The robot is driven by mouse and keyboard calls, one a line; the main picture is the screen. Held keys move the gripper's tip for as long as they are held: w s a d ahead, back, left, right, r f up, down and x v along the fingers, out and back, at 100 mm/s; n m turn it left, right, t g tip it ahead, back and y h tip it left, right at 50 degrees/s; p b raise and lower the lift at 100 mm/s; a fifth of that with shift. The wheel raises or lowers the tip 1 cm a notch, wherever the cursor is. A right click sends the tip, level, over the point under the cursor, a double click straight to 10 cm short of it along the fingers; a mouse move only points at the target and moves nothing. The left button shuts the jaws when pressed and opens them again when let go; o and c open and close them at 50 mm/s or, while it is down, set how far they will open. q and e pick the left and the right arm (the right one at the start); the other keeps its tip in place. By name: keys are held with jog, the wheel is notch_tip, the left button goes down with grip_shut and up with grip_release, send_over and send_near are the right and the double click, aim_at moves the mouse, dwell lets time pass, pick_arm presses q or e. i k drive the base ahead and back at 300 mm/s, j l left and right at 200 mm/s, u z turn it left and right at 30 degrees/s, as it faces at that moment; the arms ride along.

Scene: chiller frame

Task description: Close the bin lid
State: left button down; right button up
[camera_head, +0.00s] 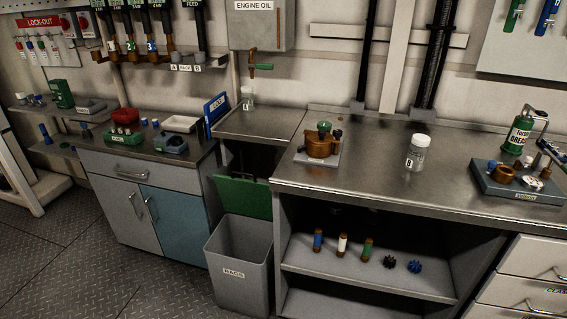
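The bin (237,278) is a grey, square-topped container with a white "RAGS" label on its front. It stands on the floor between the left cabinet and the right workbench. Its green lid (243,196) is up, tilted back at the rear of the bin, and the bin's mouth is uncovered. The lid's upper edge lies below the low bench section behind it. Neither of my grippers shows in the head view.
The right workbench (370,180) overhangs an open shelf close to the bin's right. The blue-doored cabinet (175,225) is close on the left. A jar marked B (417,154) stands on the workbench. The patterned floor (120,290) at the front left is clear.

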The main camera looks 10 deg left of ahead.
aim_at(250, 197)
jog(key=i+j+z, duration=0.1)
jog(key=j+z, duration=0.95)
jog(key=j, duration=0.4)
jog(key=k+j+z, duration=0.15)
jog(key=j, duration=0.4)
jog(key=i, duration=0.05)
